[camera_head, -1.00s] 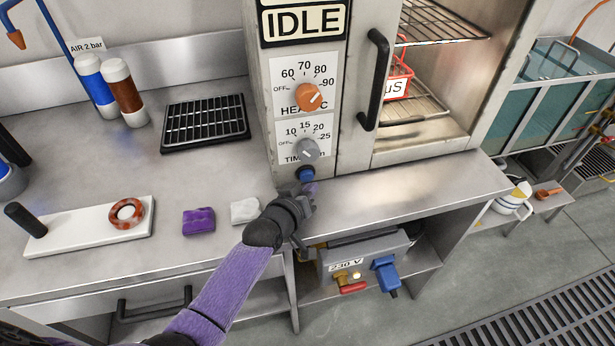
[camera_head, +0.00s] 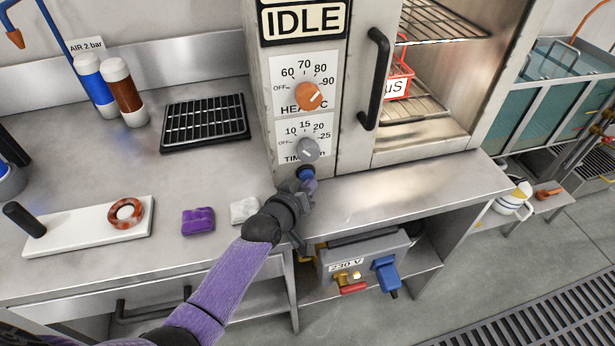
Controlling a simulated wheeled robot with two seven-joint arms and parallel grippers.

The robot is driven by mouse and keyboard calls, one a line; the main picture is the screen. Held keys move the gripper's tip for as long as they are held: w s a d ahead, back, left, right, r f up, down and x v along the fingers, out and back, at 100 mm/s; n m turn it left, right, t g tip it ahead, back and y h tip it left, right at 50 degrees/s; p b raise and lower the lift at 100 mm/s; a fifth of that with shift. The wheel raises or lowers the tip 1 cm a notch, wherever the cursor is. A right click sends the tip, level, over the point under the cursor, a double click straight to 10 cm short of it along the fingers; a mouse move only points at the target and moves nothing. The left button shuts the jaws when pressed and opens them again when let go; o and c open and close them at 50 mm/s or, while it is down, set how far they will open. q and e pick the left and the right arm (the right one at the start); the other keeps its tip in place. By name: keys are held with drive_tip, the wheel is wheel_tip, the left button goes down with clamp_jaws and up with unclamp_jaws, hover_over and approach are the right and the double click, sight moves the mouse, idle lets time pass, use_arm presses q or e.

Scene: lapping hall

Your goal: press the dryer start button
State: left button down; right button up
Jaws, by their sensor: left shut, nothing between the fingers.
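The dryer (camera_head: 350,150) stands on the bench with its display reading IDLE (camera_head: 304,19). Its orange heat knob (camera_head: 309,96) and grey time knob (camera_head: 307,150) are on the front panel. The blue start button (camera_head: 305,173) is below the time knob, partly hidden by my gripper. My left gripper (camera_head: 311,187) is shut and empty, its tips right at the button; I cannot tell whether they touch it. My right gripper is not in view.
A purple sponge (camera_head: 198,220) and a white block (camera_head: 244,210) lie left of my arm. A black rack (camera_head: 205,122) and two bottles (camera_head: 108,88) stand farther back. The dryer's black handle (camera_head: 374,80) is right of the panel.

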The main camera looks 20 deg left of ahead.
use_arm(q)
drive_tip(key=shift+w+a, duration=0.1)
drive_tip(key=shift+w, duration=0.1)
drive_tip(key=shift+w+a+r+b, duration=0.3)
drive_tip(key=shift+a+r+b, duration=0.1)
drive_tip(key=shift+b, duration=0.1)
idle(1.1)
drive_tip(key=shift+s+d+r+p, duration=0.15)
drive_tip(key=shift+s+d+p, duration=0.05)
drive_tip(key=shift+p, duration=0.35)
drive_tip(key=shift+s, duration=0.1)
drive_tip(key=shift+f, duration=0.2)
